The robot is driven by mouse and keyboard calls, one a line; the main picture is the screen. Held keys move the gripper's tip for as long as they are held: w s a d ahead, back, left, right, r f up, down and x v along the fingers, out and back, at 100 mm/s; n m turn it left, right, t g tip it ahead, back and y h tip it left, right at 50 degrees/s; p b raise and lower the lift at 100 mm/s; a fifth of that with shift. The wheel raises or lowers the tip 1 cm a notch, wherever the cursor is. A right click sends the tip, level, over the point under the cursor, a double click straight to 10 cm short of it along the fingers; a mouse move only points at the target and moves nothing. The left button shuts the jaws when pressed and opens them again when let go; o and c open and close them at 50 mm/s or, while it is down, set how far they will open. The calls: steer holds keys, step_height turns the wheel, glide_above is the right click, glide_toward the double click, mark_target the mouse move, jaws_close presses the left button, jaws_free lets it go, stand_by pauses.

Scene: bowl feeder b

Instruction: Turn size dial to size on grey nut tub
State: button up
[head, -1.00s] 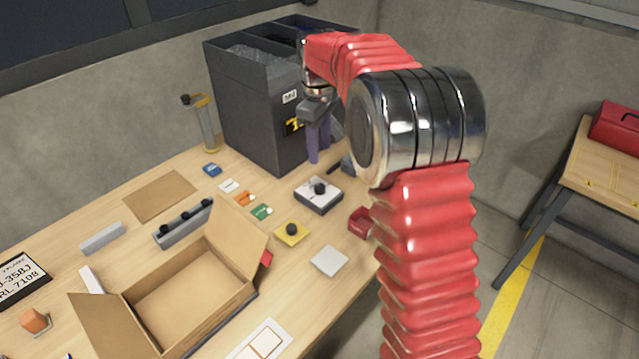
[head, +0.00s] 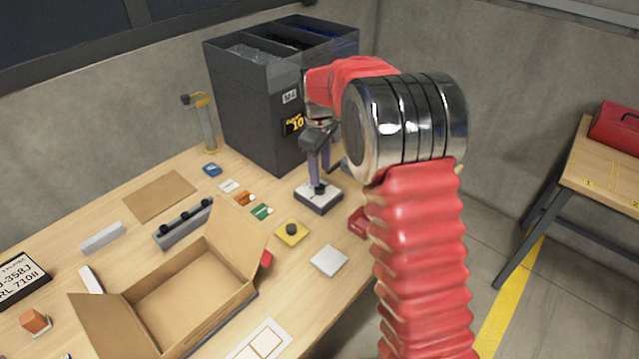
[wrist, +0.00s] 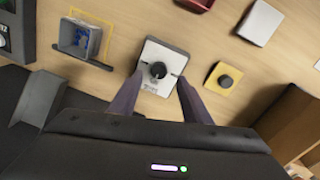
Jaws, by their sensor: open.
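The size dial is a black knob (wrist: 158,70) on a white-topped box (wrist: 152,51) with a dark base; the box also shows in the head view (head: 309,195). My gripper (wrist: 158,92) is open, with one purple finger on each side of the dial. In the head view my gripper (head: 319,183) points down right over the box. I cannot tell whether the fingers touch the knob. The dark feeder (head: 250,110) stands behind, with compartments on top. Which tub is the grey nut tub is unclear.
A yellow plate with a black knob (head: 291,232) and a grey-white plate (head: 329,261) lie near the box. Several coloured cards line up at its left. An open cardboard box (head: 255,293) stands at the front. A red object (head: 357,222) sits just right.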

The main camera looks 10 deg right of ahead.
mark_target(320, 187)
step_height(320, 187, down, 6)
steer(key=shift+w+r, duration=0.1)
steer(key=shift+c, duration=0.6)
steer(key=c, duration=0.9)
steer(key=shift+a, duration=0.15)
